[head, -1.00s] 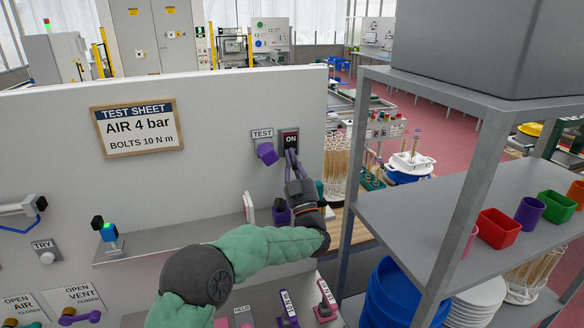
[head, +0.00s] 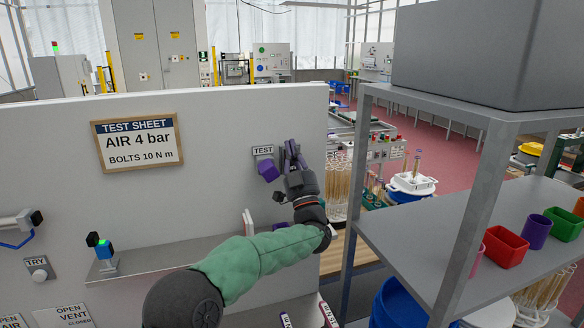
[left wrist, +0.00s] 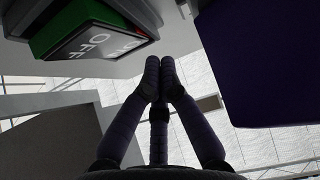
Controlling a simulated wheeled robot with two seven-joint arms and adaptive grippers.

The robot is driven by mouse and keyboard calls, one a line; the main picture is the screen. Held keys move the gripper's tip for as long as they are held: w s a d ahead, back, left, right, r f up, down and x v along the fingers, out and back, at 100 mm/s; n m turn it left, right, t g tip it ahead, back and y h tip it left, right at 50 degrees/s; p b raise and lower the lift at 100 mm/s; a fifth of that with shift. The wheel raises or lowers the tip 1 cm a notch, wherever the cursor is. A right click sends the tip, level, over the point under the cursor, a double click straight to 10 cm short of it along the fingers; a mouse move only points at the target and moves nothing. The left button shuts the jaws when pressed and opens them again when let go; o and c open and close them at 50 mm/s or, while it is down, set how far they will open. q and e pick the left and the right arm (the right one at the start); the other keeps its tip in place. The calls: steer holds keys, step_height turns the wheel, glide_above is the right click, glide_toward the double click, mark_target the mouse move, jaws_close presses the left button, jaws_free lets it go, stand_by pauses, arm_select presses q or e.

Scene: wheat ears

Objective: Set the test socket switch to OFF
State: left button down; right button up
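The TEST socket (head: 268,171) is a purple block on the white panel, under a small TEST label (head: 263,151). It seems to be the dark purple mass in the left wrist view (left wrist: 262,60). My left gripper (head: 291,145) is in front of the panel, right of the socket, and covers the switch in the head view. The left wrist view shows the switch (left wrist: 95,42) as a dark rocker with a green side; OFF is readable on its face. My left fingers (left wrist: 161,68) are closed together and empty, beside the switch; contact is unclear. My right gripper is out of view.
A grey shelf rack (head: 470,180) with cups and bins stands close on the right. A TEST SHEET sign (head: 138,143) hangs at left.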

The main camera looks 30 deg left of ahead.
mark_target(294, 170)
arm_select(q)
step_height(294, 170, up, 3)
steer(key=shift+f, duration=0.2)
steer(key=s+d+f+m+g+h+p, duration=0.3)
steer(key=d+m+p, duration=0.3)
steer(key=m+p, duration=0.3)
steer(key=s+d+f+m+g+h+p, duration=0.3)
steer(key=s+d+m+g+h+p, duration=0.1)
steer(key=m+p, duration=0.5)
steer(key=shift+s+d+h+p, duration=0.6)
steer(key=shift+s+d+p, duration=0.3)
steer(key=shift+p, duration=0.35)
steer(key=shift+w, duration=0.1)
steer(key=x, duration=1.4)
steer(key=shift+p, duration=0.4)
